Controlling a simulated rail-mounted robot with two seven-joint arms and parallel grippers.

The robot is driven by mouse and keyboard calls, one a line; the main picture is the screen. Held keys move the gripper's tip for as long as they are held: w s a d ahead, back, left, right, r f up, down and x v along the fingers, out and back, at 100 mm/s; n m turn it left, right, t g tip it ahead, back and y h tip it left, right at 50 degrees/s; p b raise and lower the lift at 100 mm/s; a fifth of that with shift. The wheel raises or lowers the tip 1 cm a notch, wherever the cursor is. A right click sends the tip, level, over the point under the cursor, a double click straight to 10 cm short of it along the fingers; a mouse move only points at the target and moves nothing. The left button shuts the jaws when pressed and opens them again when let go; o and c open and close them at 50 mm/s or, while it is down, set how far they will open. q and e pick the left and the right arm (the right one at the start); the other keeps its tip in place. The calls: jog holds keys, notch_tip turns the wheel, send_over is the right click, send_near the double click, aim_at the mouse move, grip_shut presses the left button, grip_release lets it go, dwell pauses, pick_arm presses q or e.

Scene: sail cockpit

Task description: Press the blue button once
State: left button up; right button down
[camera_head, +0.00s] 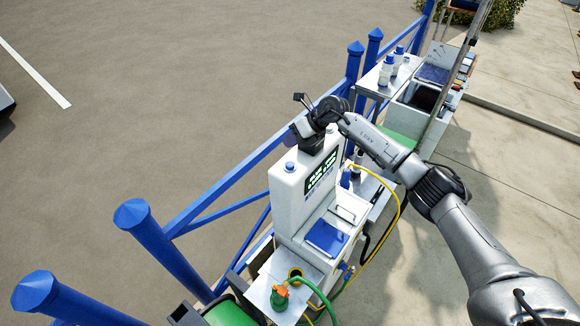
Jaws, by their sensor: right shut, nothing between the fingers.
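The blue button (290,166) is a small round knob on the top left part of a white dispenser cabinet (288,205). My right gripper (295,133) is shut and empty. It is above and behind the button in the picture, near the cabinet's top edge, with a visible gap between them. Its dark wrist hides part of the cabinet's top. The fingertips are small and hard to make out. My left gripper is not in view.
A blue railing (232,178) runs behind the cabinet. A yellow hose (396,215) loops on its right, under my right arm. An orange and green nozzle (280,297) is at the front. A side table (392,72) with bottles stands behind. Open pavement lies left.

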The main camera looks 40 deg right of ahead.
aim_at(291, 163)
notch_tip(291, 163, down, 5)
jog(key=b, duration=0.3)
jog(key=shift+f, duration=0.4)
dwell(1.5)
jog(key=shift+f, duration=0.15)
jog(key=shift+f+b, duration=0.25)
jog(key=shift+b, duration=0.2)
